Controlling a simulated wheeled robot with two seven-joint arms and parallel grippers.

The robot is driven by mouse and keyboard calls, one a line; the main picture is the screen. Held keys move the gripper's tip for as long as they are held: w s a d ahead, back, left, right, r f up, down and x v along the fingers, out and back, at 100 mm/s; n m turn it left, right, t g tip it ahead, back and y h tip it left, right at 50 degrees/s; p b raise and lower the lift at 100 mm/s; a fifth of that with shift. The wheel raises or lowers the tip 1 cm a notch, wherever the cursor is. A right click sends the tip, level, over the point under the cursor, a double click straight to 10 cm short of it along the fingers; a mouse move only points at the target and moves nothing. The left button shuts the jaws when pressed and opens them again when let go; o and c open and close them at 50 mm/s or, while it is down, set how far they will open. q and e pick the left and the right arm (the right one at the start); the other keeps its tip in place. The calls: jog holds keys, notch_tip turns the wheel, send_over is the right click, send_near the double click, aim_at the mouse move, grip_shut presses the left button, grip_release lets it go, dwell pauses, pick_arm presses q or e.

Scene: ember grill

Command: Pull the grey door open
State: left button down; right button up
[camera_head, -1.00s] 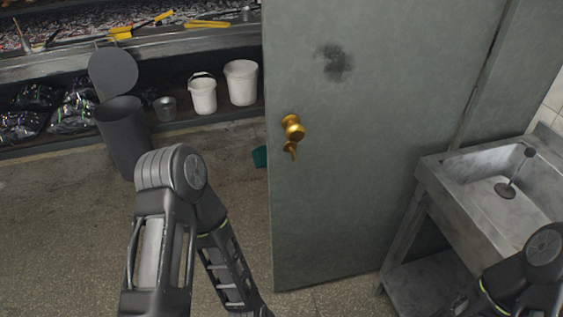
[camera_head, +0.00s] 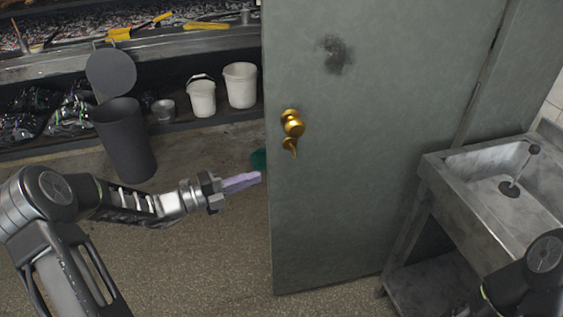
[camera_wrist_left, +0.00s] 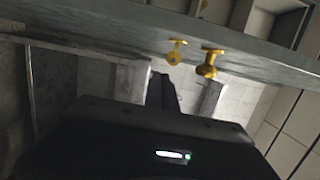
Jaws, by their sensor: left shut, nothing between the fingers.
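The grey door (camera_head: 380,170) stands ajar, its free left edge facing the grill area. A brass knob (camera_head: 293,124) with a small latch lever below it sits near that edge. My left gripper (camera_head: 257,178) is shut and empty, its purple-tinted fingers pointing right. In the picture it lies just left of the door's edge, lower than the knob, and no contact shows. In the left wrist view the door (camera_wrist_left: 120,38) crosses the top, with brass knobs (camera_wrist_left: 208,64) near the dark fingers (camera_wrist_left: 163,88). My right gripper is out of view; only part of that arm shows.
A metal sink (camera_head: 480,200) stands against the door's right side. A dark bin (camera_head: 122,145) with a raised round lid stands behind my left arm. White buckets (camera_head: 240,86) sit on the low shelf. Open floor (camera_head: 205,260) lies left of the door.

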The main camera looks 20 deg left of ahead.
aim_at(281, 158)
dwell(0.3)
pick_arm(q)
jog(key=w+d, duration=0.1)
jog(key=w, duration=0.2)
jog(key=w+d+p, duration=0.1)
jog(key=w+d, duration=0.1)
jog(key=w, duration=0.1)
jog(key=w+d, duration=0.2)
jog(key=w, duration=0.2)
jog(key=shift+d+p, duration=0.25)
jog(key=shift+p, duration=0.15)
jog(key=shift+w+a, duration=0.1)
jog(key=shift+w, duration=0.15)
jog(key=shift+a, duration=0.1)
